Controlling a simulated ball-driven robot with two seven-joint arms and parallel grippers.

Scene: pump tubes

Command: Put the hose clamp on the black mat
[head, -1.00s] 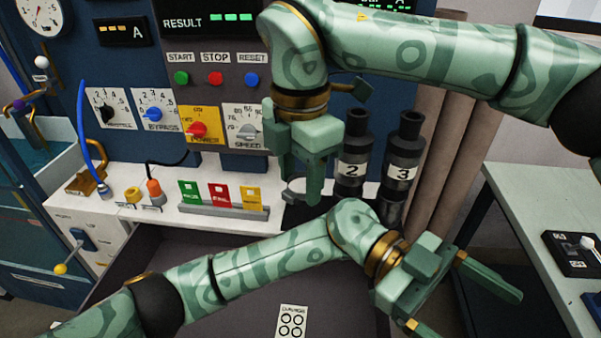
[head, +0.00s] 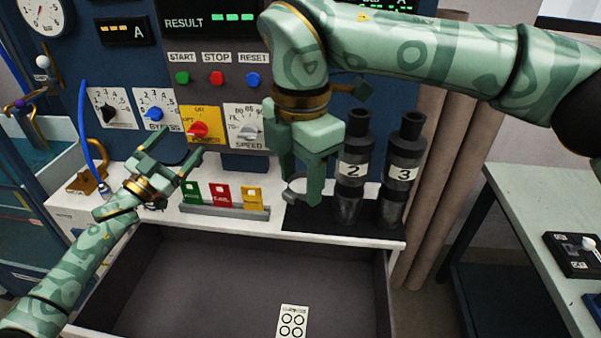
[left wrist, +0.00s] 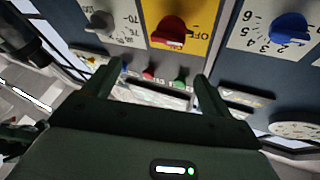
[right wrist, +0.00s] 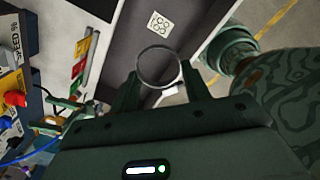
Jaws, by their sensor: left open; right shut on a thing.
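The hose clamp, a thin grey metal ring (head: 289,194), is held in my right gripper (head: 302,188), whose fingers are shut on it. In the right wrist view the ring (right wrist: 181,74) stands out between the fingertips. The black mat (head: 318,222) lies on the white bench top, under the two black cylinders. The clamp is by the mat's left part; I cannot tell whether it touches the mat. My left gripper (head: 173,148) is open and empty, over the left of the bench in front of the panel.
Black cylinders marked 2 (head: 350,185) and 3 (head: 402,180) stand on the mat, close right of my right gripper. A rack of green, red and yellow cards (head: 225,209) is to the left. An open drawer (head: 215,290) with a marked card (head: 292,321) is below.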

